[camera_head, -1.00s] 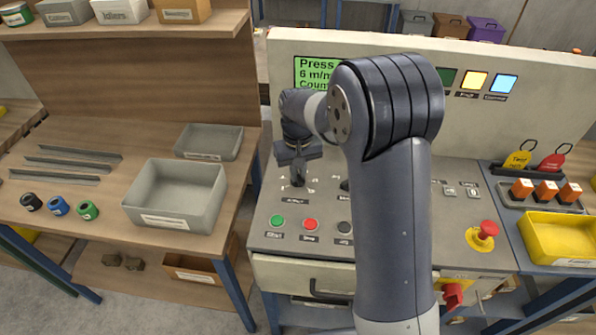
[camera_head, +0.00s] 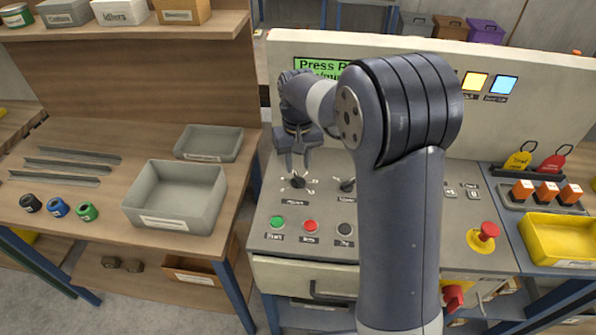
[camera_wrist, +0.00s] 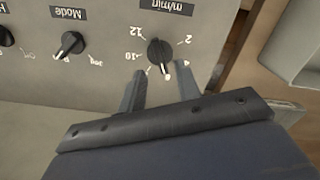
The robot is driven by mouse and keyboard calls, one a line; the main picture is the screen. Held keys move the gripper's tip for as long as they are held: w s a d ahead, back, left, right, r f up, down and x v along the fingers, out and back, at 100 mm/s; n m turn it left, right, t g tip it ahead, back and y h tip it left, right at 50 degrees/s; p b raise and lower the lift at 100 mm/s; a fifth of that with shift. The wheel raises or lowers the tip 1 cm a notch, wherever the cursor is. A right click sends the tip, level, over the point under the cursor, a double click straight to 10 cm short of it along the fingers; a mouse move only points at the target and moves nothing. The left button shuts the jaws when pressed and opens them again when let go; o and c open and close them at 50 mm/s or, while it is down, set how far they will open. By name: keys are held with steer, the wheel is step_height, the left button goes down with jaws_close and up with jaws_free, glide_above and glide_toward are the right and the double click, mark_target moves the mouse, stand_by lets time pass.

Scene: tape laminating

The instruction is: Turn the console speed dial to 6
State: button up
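The speed dial (camera_head: 298,182) is a black knob on the console's sloping top at the left. In the wrist view the dial (camera_wrist: 160,52) appears upside down below its m/min label, with 2, 4, 10 and 12 legible around it. Its white mark points toward the bottom of that view, between the 10 and the 4. My gripper (camera_head: 298,167) is just above and behind the dial. The green display (camera_head: 318,66) is partly hidden by my arm.
A Mode knob (camera_head: 347,185) sits right of the dial. Green (camera_head: 277,222), red (camera_head: 310,226) and black (camera_head: 344,228) buttons are in front. A red emergency stop (camera_head: 488,231) is at the console's right. A grey bin (camera_head: 176,194) stands on the left bench.

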mark_target(298, 177)
step_height(298, 177, up, 6)
steer(key=shift+r, duration=0.25)
steer(key=shift+f, duration=0.1)
step_height(298, 177, down, 11)
steer(key=shift+r, duration=0.1)
stand_by(0.5)
stand_by(0.4)
